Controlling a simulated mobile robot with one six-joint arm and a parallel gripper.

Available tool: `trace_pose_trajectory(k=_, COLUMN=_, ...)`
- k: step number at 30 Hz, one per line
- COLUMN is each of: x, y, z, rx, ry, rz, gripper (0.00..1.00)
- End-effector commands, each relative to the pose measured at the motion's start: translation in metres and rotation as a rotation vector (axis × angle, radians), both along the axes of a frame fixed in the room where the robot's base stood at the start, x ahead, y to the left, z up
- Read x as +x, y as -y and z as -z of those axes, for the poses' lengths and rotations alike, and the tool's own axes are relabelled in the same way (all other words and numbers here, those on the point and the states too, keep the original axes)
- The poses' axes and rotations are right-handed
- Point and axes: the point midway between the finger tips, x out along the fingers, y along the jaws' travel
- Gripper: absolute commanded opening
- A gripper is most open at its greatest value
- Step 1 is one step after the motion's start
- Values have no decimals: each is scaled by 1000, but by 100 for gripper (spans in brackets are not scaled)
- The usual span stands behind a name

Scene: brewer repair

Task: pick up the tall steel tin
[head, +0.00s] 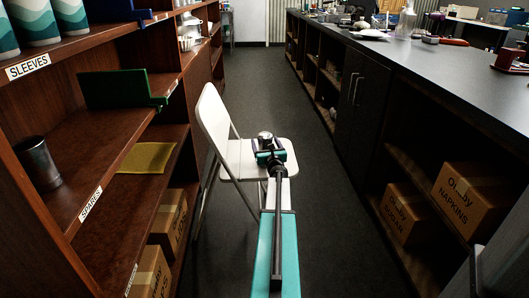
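A tall steel tin (39,163) stands upright on the left shelf unit, on the shelf labelled "SPARES". It is dark grey metal, a little wider at the top. My gripper (266,143) is at the end of my outstretched arm, in front of the white folding chair in the picture, well to the right of the tin and apart from it. A small round silvery shape shows at the gripper's end; I cannot tell whether it is part of the gripper or a held thing. The fingers are too small and hidden to read.
A dark counter (440,75) with open shelves runs along the right. The aisle floor (262,75) beyond is clear.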

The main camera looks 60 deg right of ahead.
Motion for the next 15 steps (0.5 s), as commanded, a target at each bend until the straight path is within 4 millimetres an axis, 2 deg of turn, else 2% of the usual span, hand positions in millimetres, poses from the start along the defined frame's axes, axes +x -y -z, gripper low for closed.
trace_pose_trajectory(k=7, x=0, y=0, z=0, rx=0, ry=0, rz=0, gripper=77)
trace_pose_trajectory(k=8, x=-1, y=0, z=0, rx=0, ry=0, rz=1, gripper=74)
trace_pose_trajectory(k=15, x=-1, y=0, z=0, rx=0, ry=0, rz=1, gripper=33)
